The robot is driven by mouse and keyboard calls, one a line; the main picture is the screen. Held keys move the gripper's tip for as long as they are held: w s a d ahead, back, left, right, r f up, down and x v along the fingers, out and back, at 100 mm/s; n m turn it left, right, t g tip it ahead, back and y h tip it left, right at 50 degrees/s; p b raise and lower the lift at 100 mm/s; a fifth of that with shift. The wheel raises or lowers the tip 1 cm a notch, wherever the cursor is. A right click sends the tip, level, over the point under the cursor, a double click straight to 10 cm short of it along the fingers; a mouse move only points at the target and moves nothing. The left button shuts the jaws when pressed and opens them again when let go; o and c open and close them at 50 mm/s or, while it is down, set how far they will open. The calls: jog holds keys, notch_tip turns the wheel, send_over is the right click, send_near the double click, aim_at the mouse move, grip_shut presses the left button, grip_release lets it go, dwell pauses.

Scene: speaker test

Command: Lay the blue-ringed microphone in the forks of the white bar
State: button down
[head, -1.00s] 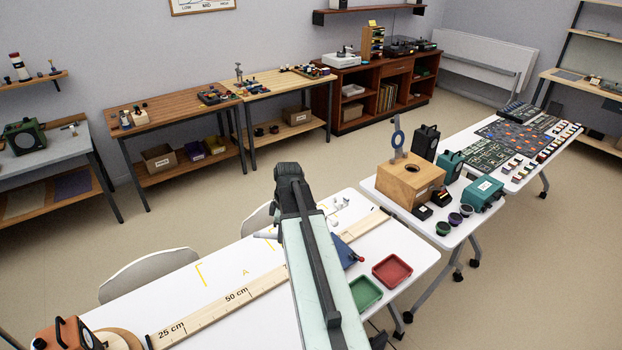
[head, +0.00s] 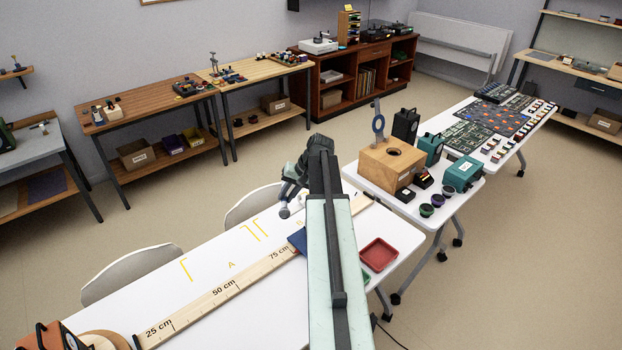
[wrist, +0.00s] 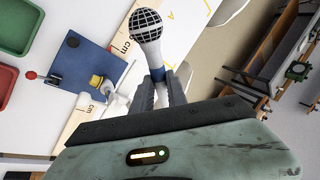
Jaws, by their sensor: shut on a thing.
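My gripper (wrist: 160,92) is shut on the blue-ringed microphone (wrist: 147,40). In the wrist view its dark mesh head points away from my jaws, and a blue band shows on its pale body just at the fingertips. In the head view the gripper (head: 290,190) is over the white table, with the microphone's round head (head: 284,212) hanging below it. White pieces (wrist: 118,106), probably part of the forked white bar, show beside and partly behind the jaws in the wrist view. My arm hides the bar in the head view, so the gap between microphone and forks cannot be told.
A wooden ruler (head: 210,300) runs along the table. A blue plate with a red-knobbed lever (wrist: 80,62) lies close to the gripper. A red tray (head: 378,252) and a green tray (head: 378,276) are right of my arm. The left table area with yellow marks is clear.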

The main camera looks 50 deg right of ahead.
jog(key=s+d+r+m+t+h, duration=0.1)
jog(key=d+r+m+t+h, duration=0.1)
jog(key=d+m, duration=0.3)
jog(key=s+d+r+m+t+h, duration=0.1)
jog(key=d+m+t+h, duration=0.1)
jog(key=d+m+h, duration=0.1)
jog(key=d+m, duration=0.1)
jog(key=m, duration=0.1)
jog(key=shift+d+r+m+h, duration=0.3)
jog(key=shift+d+r+m, duration=0.05)
jog(key=shift+m, duration=0.05)
jog(key=shift+s+f+b, duration=0.1)
jog(key=shift+b, duration=0.25)
notch_tip(320, 180, down, 8)
jog(key=b, duration=0.8)
jog(key=shift+f, duration=0.1)
jog(key=shift+a, duration=0.15)
jog(key=shift+f, duration=0.2)
